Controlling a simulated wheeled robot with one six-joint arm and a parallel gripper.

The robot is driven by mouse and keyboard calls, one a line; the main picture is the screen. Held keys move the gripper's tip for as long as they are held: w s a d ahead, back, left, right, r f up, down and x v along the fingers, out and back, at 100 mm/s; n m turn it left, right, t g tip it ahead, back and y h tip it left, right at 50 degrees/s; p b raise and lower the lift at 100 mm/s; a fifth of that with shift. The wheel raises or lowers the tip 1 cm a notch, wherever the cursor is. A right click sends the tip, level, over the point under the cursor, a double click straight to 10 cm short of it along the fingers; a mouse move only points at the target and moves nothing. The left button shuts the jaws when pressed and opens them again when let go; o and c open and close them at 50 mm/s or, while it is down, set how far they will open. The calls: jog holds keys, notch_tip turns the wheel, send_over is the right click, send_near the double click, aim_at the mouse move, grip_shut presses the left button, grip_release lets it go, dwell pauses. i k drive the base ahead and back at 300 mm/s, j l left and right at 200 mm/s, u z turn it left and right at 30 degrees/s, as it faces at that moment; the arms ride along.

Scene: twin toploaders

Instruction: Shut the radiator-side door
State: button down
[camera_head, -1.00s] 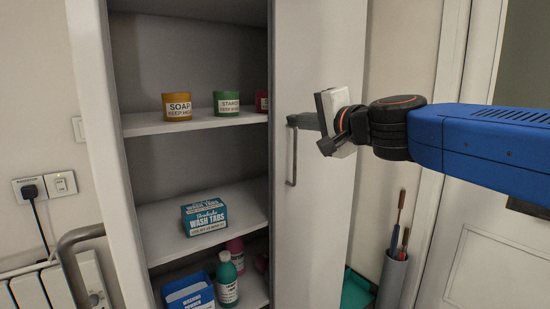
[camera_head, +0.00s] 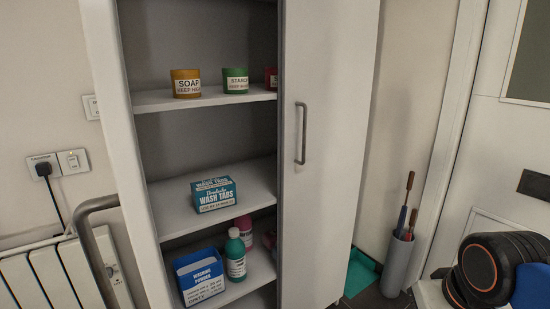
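The radiator-side door (camera_head: 108,120) is the narrow white panel at the left of the cupboard. It stands open, swung outward and seen nearly edge-on. My gripper (camera_head: 440,274) is only partly in view at the bottom right, far from both doors. Its fingers are largely hidden by my dark wrist.
The open shelves (camera_head: 165,215) hold an orange soap tub (camera_head: 186,83), a green starch tub (camera_head: 235,80), a wash tabs box (camera_head: 213,195), a blue box (camera_head: 200,278) and bottles (camera_head: 236,255). A grey bin (camera_head: 398,262) with umbrellas stands right of the cupboard.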

aim_at(99, 19)
jog(key=k+l+u, duration=0.1)
jog(key=u, duration=0.5)
jog(key=i+u, duration=0.1)
jog(key=u, duration=0.7)
jog(key=k, duration=0.1)
